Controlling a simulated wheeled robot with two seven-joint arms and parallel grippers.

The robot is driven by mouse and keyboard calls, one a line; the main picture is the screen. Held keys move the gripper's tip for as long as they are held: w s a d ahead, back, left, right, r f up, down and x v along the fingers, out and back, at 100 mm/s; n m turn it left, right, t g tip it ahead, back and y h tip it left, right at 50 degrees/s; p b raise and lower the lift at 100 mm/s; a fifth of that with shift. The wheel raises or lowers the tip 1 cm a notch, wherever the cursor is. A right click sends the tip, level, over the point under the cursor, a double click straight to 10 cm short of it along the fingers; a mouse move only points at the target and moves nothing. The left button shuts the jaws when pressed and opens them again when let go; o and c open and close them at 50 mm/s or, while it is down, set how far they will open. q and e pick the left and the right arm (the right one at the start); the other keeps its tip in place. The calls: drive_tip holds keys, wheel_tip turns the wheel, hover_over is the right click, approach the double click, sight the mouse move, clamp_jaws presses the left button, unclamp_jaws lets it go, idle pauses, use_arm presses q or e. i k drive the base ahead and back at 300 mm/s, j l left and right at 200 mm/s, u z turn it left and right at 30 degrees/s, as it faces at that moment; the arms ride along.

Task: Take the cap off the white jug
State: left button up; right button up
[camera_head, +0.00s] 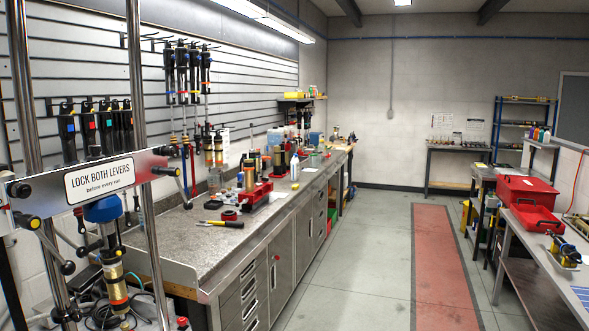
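A slim white container (294,167) stands upright at the front edge of the long workbench, about halfway along it. It is small and far off, and I cannot tell whether it is the white jug or whether a cap is on it. A pale bluish container (275,137) stands farther back on the same bench, partly hidden by bottles and shock absorbers. Neither of my grippers is in view.
The long workbench (185,235) runs along the left wall, with tools and a red tray (257,194) on it. The dyno with its lever crossbar (105,180) stands close at left. A red toolbox (525,190) sits on the right bench. The floor aisle (345,260) is clear.

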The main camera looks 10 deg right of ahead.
sight(294, 164)
drive_tip(key=i+l+z, duration=0.25)
drive_tip(key=i+l, duration=0.15)
drive_tip(key=i, duration=0.15)
drive_tip(key=i+l+z, duration=0.3)
drive_tip(key=i, duration=0.25)
drive_tip(key=i+l+z, duration=0.25)
drive_tip(key=i, duration=0.35)
drive_tip(key=i+z, duration=0.25)
drive_tip(key=i, duration=0.3)
drive_tip(key=i+u, duration=0.1)
drive_tip(key=i, duration=0.45)
drive_tip(key=i+u, duration=0.1)
drive_tip(key=i, duration=1.05)
drive_tip(key=i+u, duration=0.15)
drive_tip(key=i, duration=0.45)
drive_tip(key=i+l+u, duration=0.1)
drive_tip(key=i, duration=0.45)
drive_tip(key=i+l+u, duration=0.1)
drive_tip(key=i, duration=0.45)
drive_tip(key=i+l, duration=0.1)
drive_tip(key=i, duration=0.45)
drive_tip(key=i+l+u, duration=0.15)
drive_tip(key=i, duration=0.4)
drive_tip(key=i+l, duration=0.15)
drive_tip(key=i, duration=0.4)
drive_tip(key=j+u, duration=0.05)
